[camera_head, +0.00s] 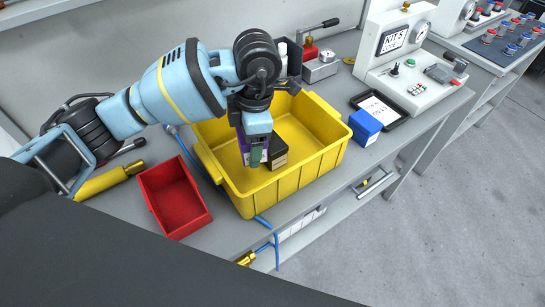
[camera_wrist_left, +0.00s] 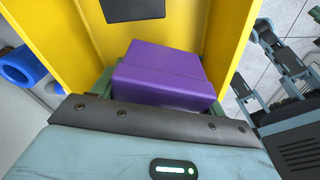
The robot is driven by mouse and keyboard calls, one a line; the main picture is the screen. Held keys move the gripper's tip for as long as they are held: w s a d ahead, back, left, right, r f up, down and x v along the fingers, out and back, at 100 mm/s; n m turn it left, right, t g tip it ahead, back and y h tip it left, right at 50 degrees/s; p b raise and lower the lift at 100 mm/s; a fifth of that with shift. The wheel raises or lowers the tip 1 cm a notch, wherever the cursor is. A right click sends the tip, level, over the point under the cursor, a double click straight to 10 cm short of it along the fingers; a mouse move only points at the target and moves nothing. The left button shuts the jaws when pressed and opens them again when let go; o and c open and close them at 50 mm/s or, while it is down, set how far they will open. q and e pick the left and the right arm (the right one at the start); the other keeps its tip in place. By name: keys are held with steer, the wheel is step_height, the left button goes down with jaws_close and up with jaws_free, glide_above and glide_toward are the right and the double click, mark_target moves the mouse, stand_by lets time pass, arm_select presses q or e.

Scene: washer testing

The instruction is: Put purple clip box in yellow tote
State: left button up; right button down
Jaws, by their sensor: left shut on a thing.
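The purple clip box (camera_head: 241,147) is held by my left gripper (camera_head: 256,156), which points down inside the yellow tote (camera_head: 325,143). The gripper hides most of the box in the head view. In the left wrist view the purple clip box (camera_wrist_left: 165,72) sits at the gripper (camera_wrist_left: 155,92), with the yellow tote (camera_wrist_left: 228,40) walls around it. I cannot tell whether the box touches the tote floor. A black box with a tan face (camera_head: 277,152) stands in the tote close beside the gripper. My right gripper is not seen.
A red bin (camera_head: 174,197) stands left of the tote on the grey table. A blue box (camera_head: 365,127) and a black tray with a white card (camera_head: 380,107) lie to the right. A test panel (camera_head: 410,55) stands behind them. The tote's right part has free room.

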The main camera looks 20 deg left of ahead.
arm_select(q)
steer(key=n, duration=0.2)
steer(key=shift+w+d+f+n, duration=0.25)
steer(key=shift+w+f+n, duration=0.05)
steer(key=shift+f, duration=0.05)
steer(key=shift+w+n+b, duration=0.1)
steer(key=shift+n+b, duration=0.2)
steer(key=shift+n, duration=0.3)
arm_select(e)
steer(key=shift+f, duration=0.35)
arm_select(q)
glide_above(256, 177)
step_height(256, 177, down, 5)
steer(key=shift+w+d+b, duration=0.1)
steer(key=shift+d+b, duration=0.05)
steer(key=shift+b, duration=0.15)
steer(key=shift+f, duration=2.45)
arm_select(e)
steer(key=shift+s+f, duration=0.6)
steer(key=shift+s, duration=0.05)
arm_select(q)
steer(key=shift+f, duration=0.15)
steer(key=o, duration=1)
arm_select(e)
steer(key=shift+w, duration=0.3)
